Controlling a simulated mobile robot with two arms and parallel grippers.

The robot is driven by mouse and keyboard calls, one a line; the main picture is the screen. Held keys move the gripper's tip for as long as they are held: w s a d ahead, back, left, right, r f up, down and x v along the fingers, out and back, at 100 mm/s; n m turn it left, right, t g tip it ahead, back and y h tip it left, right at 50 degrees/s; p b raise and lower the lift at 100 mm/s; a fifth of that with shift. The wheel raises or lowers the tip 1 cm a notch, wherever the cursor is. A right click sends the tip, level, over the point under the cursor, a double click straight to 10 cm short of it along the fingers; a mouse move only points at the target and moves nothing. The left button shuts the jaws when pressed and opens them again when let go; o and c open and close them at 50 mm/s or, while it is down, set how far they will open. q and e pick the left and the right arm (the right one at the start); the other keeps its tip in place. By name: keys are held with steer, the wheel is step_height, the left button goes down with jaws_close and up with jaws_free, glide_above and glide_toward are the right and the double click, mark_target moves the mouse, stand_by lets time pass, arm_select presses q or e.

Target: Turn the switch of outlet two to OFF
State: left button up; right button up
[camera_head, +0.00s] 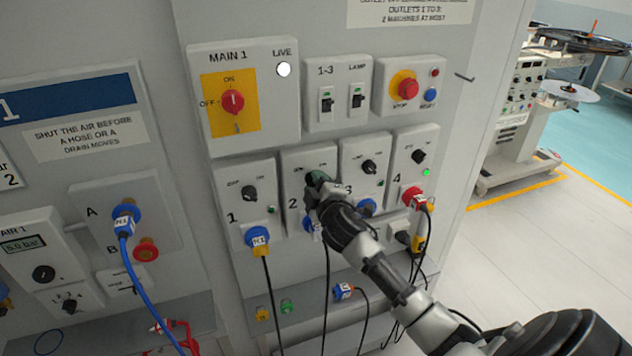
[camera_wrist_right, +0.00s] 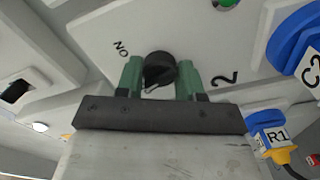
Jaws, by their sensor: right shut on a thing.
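The panel of outlet two (camera_head: 293,163) is on the grey cabinet, between outlets 1 and 3. My right gripper (camera_head: 318,179) is at this panel and covers its switch in the head view. In the right wrist view the black rotary switch (camera_wrist_right: 159,68) sits between the green fingers of my right gripper (camera_wrist_right: 160,80). The fingers are shut on it. The "ON" mark and the "2" show beside it; the exact pointer direction is hard to tell. The blue socket (camera_wrist_right: 298,45) of outlet two shows at the right there. My left gripper is not in view.
Outlet 1's switch (camera_head: 250,193), outlet 3's switch (camera_head: 369,167) and outlet 4's switch (camera_head: 418,156) are close by. The red main switch (camera_head: 233,102) and the stop button (camera_head: 405,86) are above. Cables hang below the outlets. Open floor (camera_head: 545,225) lies at the right.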

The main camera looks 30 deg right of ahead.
steer(key=n+p, duration=0.1)
steer(key=n, duration=0.3)
steer(key=shift+n, duration=0.4)
stand_by(0.4)
steer(key=o, duration=0.9)
steer(key=b+v, duration=0.2)
steer(key=v, duration=0.8)
steer(key=shift+s, duration=0.4)
